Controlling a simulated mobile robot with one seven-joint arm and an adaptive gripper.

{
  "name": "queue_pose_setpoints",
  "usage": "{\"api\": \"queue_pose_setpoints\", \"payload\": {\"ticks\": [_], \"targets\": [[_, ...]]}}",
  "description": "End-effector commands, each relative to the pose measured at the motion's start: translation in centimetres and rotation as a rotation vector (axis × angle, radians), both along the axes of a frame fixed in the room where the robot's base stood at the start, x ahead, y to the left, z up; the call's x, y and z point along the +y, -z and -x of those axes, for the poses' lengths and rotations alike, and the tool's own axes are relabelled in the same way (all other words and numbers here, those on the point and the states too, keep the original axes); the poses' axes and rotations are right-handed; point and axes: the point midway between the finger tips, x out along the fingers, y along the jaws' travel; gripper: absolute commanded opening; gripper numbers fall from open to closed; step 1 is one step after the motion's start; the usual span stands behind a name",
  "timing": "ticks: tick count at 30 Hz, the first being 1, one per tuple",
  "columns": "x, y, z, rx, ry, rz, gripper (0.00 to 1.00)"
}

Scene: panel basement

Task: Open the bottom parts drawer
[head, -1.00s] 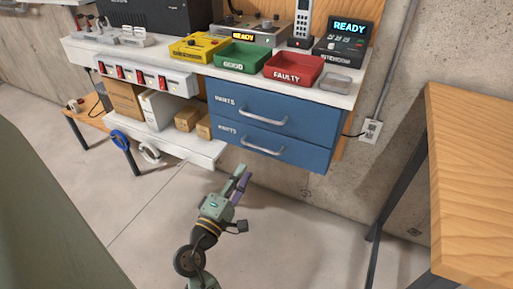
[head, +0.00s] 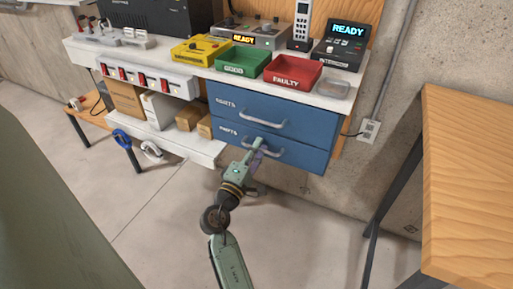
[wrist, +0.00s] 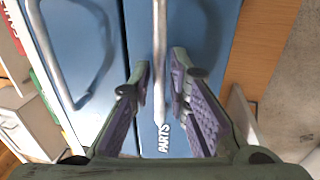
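The blue parts cabinet has two drawers, both flush in the front. The bottom drawer (head: 300,157) has a silver bar handle (head: 279,152), partly hidden by my gripper in the head view. My gripper (head: 257,148) is at the left part of that handle. In the wrist view, the open purple-padded fingers (wrist: 167,85) stand on either side of the bottom handle (wrist: 160,50), with gaps showing on both sides. The top drawer (head: 300,115) and its handle (head: 266,121) show above; its handle also shows at left in the wrist view (wrist: 62,65).
Above the drawers, a white bench top carries a green tray (head: 243,63), a red FAULTY tray (head: 292,74) and devices. A white shelf with cardboard boxes (head: 189,117) is at left. A wooden table (head: 470,170) stands at right. The floor before the drawers is clear.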

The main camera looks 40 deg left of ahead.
Motion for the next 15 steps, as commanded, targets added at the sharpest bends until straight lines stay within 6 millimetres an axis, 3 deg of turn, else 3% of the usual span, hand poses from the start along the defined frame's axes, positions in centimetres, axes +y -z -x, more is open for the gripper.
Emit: {"api": "queue_pose_setpoints", "payload": {"ticks": [7, 15], "targets": [[0.01, -0.01, 0.04, 0.0, 0.0, 0.0, 0.0], [0.01, -0.01, 0.05, 0.0, -0.001, 0.0, 0.0]]}}
